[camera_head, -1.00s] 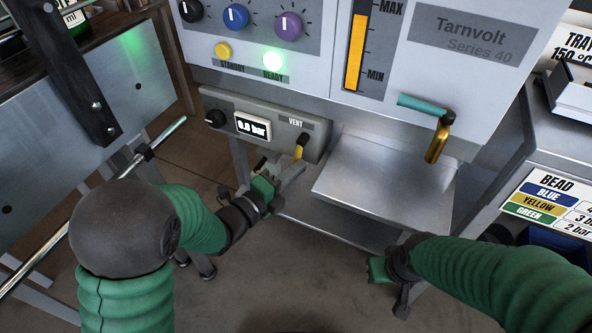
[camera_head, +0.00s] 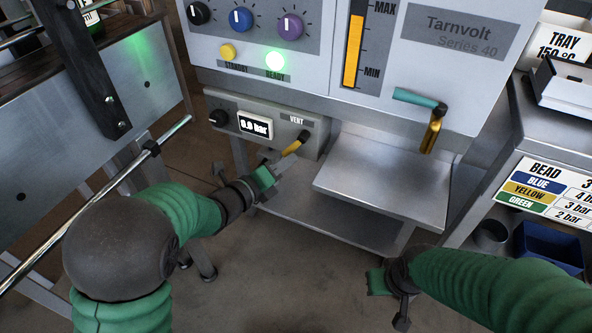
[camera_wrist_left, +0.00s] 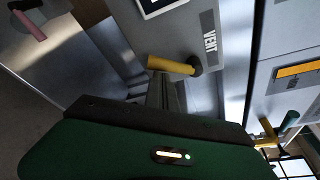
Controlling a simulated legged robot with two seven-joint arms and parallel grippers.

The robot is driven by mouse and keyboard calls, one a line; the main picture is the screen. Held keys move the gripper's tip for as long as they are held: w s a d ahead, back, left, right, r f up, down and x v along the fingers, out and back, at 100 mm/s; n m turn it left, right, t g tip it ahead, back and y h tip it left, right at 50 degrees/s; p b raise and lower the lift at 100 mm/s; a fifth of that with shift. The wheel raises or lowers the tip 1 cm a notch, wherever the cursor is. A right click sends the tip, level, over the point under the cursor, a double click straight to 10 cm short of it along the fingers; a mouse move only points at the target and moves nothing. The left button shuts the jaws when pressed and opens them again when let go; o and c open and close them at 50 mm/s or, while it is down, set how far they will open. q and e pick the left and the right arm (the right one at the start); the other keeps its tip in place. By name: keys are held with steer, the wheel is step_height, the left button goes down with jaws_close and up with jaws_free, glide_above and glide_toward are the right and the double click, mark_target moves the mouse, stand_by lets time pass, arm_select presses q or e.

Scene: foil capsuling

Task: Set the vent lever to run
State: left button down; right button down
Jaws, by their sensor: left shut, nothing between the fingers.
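The vent lever (camera_head: 292,147) has a yellow handle on a dark pivot, below the VENT label on the grey panel. Its handle slants down and to the left from the pivot. In the left wrist view the yellow handle (camera_wrist_left: 170,64) lies just beyond the fingertips. My left gripper (camera_head: 272,160) is shut and empty, its tips close against the free end of the handle; I cannot tell if they touch. The fingers also show in the left wrist view (camera_wrist_left: 166,92). My right gripper (camera_head: 388,283) hangs low at the right, away from the lever; its jaw state is unclear.
Beside the lever are a pressure display (camera_head: 254,125) and a black knob (camera_head: 218,118). A metal shelf (camera_head: 385,180) juts out to the right. A teal and brass handle (camera_head: 430,120) hangs above it. A metal rod (camera_head: 100,200) crosses the left side.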

arm_select(q)
steer(key=m+y+b, duration=0.1)
steer(key=a+r+m+b, duration=0.1)
steer(key=m, duration=0.1)
steer(key=shift+w+a+m+y, duration=0.25)
steer(key=shift+w+m+y, duration=0.05)
steer(key=shift+w+y, duration=0.1)
steer(key=shift+w+a+r+m+y+b, duration=0.15)
steer(key=shift+a+r+m+y+b, duration=0.15)
steer(key=shift+r+m+b, duration=0.35)
steer(key=shift+w+a+r+m+y+b, duration=0.15)
steer(key=shift+a+r+m+y+b, duration=0.15)
steer(key=shift+r+m+b, duration=0.35)
steer(key=shift+r, duration=0.1)
